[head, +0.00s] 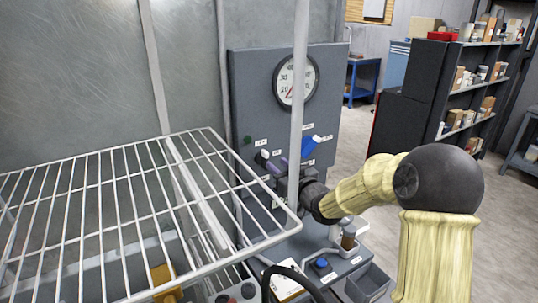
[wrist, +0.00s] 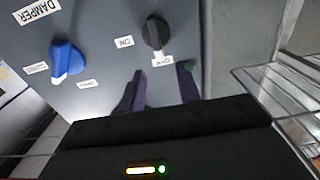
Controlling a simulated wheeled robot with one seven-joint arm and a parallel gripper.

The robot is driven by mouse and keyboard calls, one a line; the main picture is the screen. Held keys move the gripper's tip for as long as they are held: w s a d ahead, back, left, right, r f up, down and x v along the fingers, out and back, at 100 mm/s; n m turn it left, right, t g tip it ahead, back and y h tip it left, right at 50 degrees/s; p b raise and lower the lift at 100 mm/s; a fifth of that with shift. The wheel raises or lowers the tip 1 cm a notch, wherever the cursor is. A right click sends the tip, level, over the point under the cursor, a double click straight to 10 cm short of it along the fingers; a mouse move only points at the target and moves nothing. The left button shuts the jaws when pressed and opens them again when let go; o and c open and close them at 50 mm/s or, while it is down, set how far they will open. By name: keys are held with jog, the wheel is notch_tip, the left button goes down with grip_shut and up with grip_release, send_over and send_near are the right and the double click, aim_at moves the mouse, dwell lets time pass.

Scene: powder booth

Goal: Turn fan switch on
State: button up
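The fan switch appears to be the black rotary knob (wrist: 155,33) on the grey panel in the wrist view. Its white mark points down at a small label that seems to read OFF; another label to its left seems to read ON. No FAN lettering is visible. My gripper (wrist: 162,69) is open and empty, its two purple fingers spread just below the knob in the picture and apart from it.
A blue knob (wrist: 66,58) by a DAMPER label is left of the black knob; it also shows in the head view (head: 310,145). A white wire rack (head: 130,205) and an upright pole (head: 299,70) stand close to my gripper. A gauge (head: 296,80) is above.

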aim_at(268, 155)
jog(key=p+x, duration=0.1)
jog(key=x, duration=0.5)
grip_shut()
